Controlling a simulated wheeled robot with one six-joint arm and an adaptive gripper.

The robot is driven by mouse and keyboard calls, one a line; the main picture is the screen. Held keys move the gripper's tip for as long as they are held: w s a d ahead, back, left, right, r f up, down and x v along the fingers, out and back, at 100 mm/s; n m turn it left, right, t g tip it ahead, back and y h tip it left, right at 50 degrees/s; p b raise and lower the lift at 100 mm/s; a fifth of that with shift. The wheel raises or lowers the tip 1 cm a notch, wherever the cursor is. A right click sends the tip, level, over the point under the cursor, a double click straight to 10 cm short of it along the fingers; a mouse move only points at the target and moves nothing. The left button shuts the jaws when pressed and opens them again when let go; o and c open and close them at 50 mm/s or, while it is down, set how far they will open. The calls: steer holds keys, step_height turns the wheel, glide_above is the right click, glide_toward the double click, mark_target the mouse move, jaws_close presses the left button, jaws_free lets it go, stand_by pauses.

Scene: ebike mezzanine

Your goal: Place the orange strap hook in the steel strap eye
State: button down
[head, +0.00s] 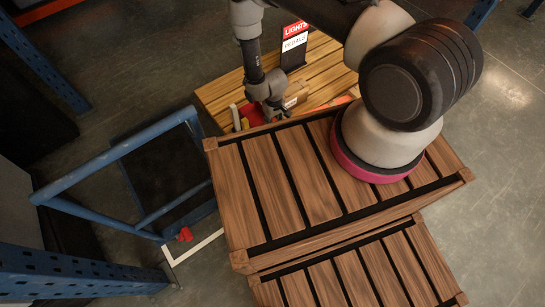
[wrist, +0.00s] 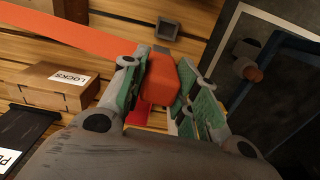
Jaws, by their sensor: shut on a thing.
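My gripper (wrist: 158,92) is shut on the orange strap hook (wrist: 160,80), a blocky orange piece between its green-padded fingers. An orange strap (wrist: 55,44) runs from the upper left towards the fingers. The steel strap eye (wrist: 168,28), a small dark square ring, is on the wooden slats just beyond the hook in the wrist view, apart from it. In the head view my gripper (head: 268,95) is low over the slatted wooden surface (head: 225,93), at its near left part. The hook and the eye cannot be made out there.
A cardboard box marked LOCKS (wrist: 58,85) is left of my gripper, with a black sign (wrist: 25,135) nearer. Red and yellow items (head: 253,115) are close by. A blue-framed cart (head: 130,145) stands left. Brown slatted crates (head: 300,180) fill the front.

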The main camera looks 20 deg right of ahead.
step_height(320, 180, down, 15)
steer(key=s, duration=0.2)
steer(key=shift+s+a+f+n, duration=0.15)
steer(key=shift+s+a+n, duration=0.05)
steer(key=shift+a+n, duration=0.1)
steer(key=shift+f, duration=0.15)
steer(key=c, duration=1.1)
jaws_free()
step_height(320, 180, up, 12)
steer(key=shift+d+r, duration=0.1)
steer(key=shift+r, duration=0.1)
